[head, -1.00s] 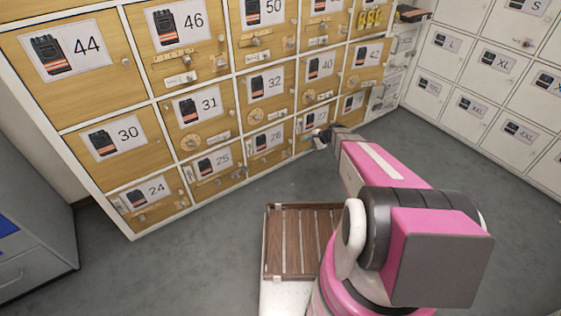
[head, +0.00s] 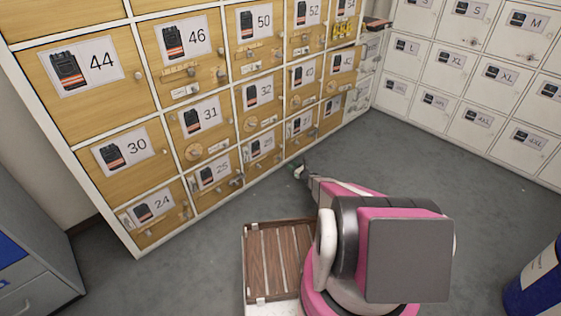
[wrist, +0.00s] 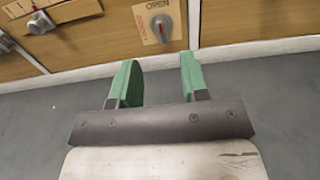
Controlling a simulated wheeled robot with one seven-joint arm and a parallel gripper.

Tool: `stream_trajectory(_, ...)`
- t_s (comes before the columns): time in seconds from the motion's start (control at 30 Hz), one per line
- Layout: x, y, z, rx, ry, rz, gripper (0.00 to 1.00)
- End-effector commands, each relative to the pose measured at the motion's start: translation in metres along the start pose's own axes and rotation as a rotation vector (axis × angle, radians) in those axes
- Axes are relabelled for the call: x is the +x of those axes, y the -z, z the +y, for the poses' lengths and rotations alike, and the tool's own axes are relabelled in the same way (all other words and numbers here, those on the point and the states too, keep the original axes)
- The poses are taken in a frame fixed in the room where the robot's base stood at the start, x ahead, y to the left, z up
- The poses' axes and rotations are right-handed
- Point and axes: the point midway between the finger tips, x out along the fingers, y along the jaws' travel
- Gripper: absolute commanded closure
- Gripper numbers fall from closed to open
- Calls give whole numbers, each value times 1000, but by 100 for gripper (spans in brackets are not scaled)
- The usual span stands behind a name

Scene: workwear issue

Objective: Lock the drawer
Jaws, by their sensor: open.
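My gripper (head: 299,172) is low in front of the bottom row of the wooden drawer cabinet (head: 135,243). In the wrist view its two green fingers (wrist: 155,82) are apart with nothing between them. Ahead of them, a grey turn knob (wrist: 162,25) sits on a tan plate marked OPEN at the top, on a wooden drawer front (wrist: 222,22). The knob looks roughly upright and is apart from the fingers. That drawer's number is out of the wrist view.
A slatted wooden crate (head: 280,262) is beside my base. White lockers (head: 495,100) stand at the right, a grey cabinet (head: 30,260) at the left and a blue barrel (head: 540,285) at the lower right. The floor between is clear.

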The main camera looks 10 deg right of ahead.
Motion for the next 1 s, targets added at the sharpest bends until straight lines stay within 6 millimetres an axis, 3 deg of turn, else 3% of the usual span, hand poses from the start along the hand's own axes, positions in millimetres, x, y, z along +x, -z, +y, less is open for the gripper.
stream_trajectory(0.6,94,0,0,-3,-2,0,58)
stream_trajectory(0.97,100,-1,1,-3,-2,0,58)
stream_trajectory(1.0,100,0,1,-3,-2,0,72)
